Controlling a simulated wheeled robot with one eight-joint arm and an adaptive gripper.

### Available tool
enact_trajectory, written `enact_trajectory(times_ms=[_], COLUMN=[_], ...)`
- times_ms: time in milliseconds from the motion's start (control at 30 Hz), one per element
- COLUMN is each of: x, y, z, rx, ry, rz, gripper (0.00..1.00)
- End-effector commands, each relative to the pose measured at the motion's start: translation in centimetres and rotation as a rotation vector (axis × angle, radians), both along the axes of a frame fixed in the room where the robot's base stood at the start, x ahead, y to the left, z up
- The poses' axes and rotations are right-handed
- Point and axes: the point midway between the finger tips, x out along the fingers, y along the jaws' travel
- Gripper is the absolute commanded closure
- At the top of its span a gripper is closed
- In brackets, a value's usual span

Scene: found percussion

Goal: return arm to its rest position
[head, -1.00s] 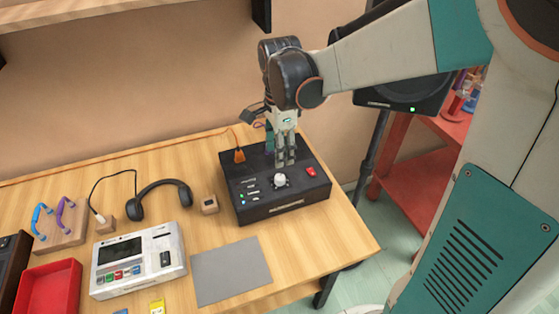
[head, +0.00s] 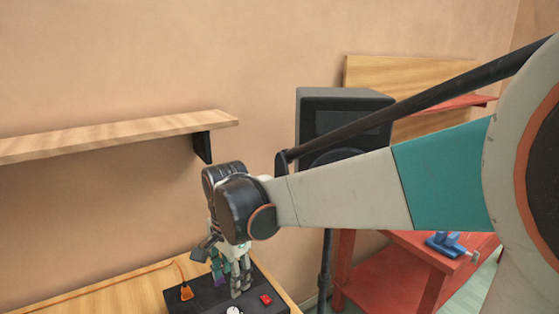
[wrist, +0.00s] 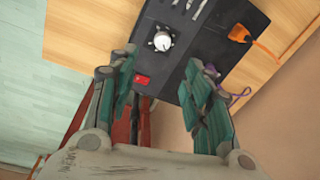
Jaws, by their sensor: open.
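My gripper (head: 238,280) hangs at the end of my arm over the back part of a black box (head: 200,297) with a white knob (head: 235,310) and a red switch (head: 266,299). In the wrist view my gripper (wrist: 160,90) has its fingers spread apart with nothing between them. The black box (wrist: 195,65) shows beyond the fingertips there, with its white knob (wrist: 162,41) and red switch (wrist: 142,80). The gripper appears above the box, apart from the knob.
A wooden shelf (head: 120,135) juts from the wall at left. A black speaker (head: 340,108) on a stand is behind my arm. A red table (head: 400,262) with a blue vise-like thing (head: 445,243) stands at right. An orange plug (head: 186,292) sits at the box's back left.

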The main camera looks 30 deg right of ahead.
Motion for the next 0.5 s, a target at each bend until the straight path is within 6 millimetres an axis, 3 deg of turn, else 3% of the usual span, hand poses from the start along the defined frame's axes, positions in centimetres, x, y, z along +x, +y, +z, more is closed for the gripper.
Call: enact_trajectory(times_ms=[33,300,500], x=[-1.4,-5.9,-9.1], y=[0.0,0.0,0.0], z=[0.6,2.7,3.2], rx=[-0.008,-0.106,-0.229], ry=[-0.03,-0.205,-0.32], rz=[0.074,0.513,0.83], gripper=[0.54,0.54,0.54])
